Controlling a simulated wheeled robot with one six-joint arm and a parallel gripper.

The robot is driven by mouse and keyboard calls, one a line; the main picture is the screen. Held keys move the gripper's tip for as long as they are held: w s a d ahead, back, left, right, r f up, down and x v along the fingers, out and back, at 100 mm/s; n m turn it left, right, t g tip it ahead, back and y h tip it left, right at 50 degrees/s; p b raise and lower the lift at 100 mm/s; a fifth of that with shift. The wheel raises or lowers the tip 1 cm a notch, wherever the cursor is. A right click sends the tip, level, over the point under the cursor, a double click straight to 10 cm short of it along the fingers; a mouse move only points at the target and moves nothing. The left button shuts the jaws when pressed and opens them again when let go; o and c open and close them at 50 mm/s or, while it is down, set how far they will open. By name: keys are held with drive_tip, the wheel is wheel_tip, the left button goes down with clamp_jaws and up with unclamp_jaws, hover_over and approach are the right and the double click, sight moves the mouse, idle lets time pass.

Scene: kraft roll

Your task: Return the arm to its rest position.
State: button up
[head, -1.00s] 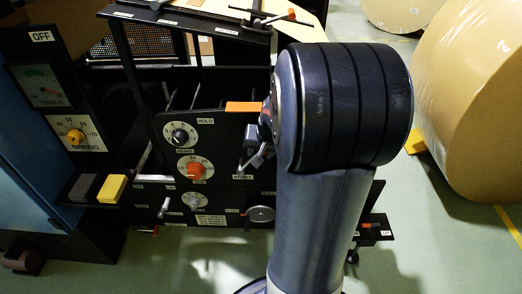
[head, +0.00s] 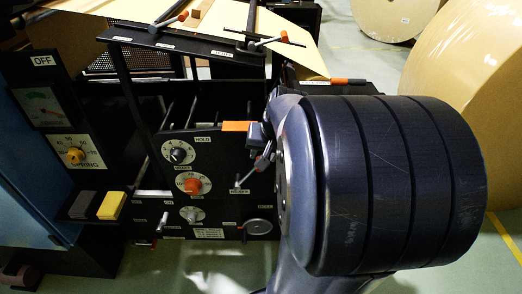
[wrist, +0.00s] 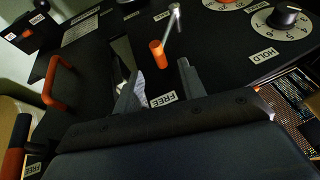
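My arm (head: 395,185) fills the right of the head view, with its thick dark ribbed joint in front of the machine. My gripper (wrist: 158,85) shows in the wrist view with its two grey fingers apart and nothing held between them. Beyond the fingers is a metal lever with an orange tip (wrist: 157,54), against the black panel. I cannot tell from this view how far the fingers are from it. In the head view my gripper is mostly hidden by the arm and hard to tell from the panel fittings.
An orange handle (wrist: 58,82) sticks out in the wrist view. Large kraft rolls (head: 462,75) stand at right. Green floor (head: 365,70) shows between machine and rolls.

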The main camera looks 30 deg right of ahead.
drive_tip(key=b+x, duration=0.3)
drive_tip(key=x, duration=0.8)
drive_tip(key=shift+w+r+b, duration=0.1)
drive_tip(key=shift+b, duration=0.25)
drive_tip(key=shift+w+a+r, duration=0.1)
drive_tip(key=shift+a+r, duration=0.15)
drive_tip(key=shift+r, duration=0.05)
